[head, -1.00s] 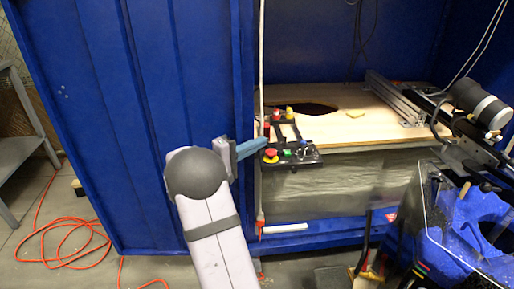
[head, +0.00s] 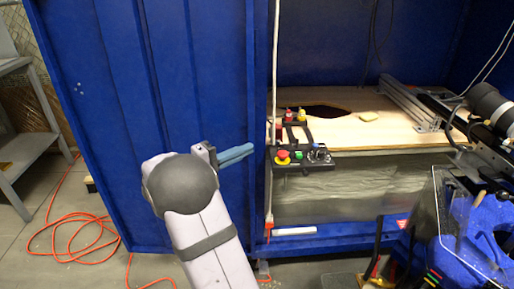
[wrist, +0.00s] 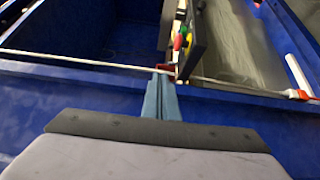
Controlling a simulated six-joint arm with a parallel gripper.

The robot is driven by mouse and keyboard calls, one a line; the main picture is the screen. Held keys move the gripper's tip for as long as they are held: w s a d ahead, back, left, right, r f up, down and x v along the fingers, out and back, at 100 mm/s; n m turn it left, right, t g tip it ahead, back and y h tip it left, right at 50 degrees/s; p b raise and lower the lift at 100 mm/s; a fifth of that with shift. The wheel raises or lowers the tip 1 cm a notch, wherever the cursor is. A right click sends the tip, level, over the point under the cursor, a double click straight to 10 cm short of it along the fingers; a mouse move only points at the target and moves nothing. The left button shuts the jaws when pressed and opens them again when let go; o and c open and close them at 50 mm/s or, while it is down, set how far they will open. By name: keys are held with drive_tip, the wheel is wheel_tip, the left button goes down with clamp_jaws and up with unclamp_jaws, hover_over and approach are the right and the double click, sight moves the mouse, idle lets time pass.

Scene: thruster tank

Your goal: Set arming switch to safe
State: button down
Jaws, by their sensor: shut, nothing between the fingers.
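The black control panel (head: 306,165) juts out at the front edge of the wooden table in the head view. It carries a red mushroom button (head: 283,154) on a yellow base, a green button (head: 299,154) and a dark switch cluster (head: 319,151) at its right. Which part is the arming switch is too small to tell. My gripper (head: 252,149) is shut and empty, left of the panel with a small gap, its blue fingers pointing right. In the wrist view my fingers (wrist: 162,76) lie below the panel (wrist: 198,32), seen nearly edge-on.
A white vertical cable (head: 274,90) hangs between my gripper and the panel; it crosses the wrist view. The blue tank wall (head: 120,120) stands behind my arm. The wooden tabletop (head: 365,128) has a dark hole and metal rails. An orange cord (head: 70,240) lies on the floor.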

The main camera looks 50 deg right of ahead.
drive_tip(key=a, duration=0.2)
drive_tip(key=w+a+r, duration=0.1)
drive_tip(key=a, duration=0.1)
drive_tip(key=shift+f, duration=0.1)
idle(0.5)
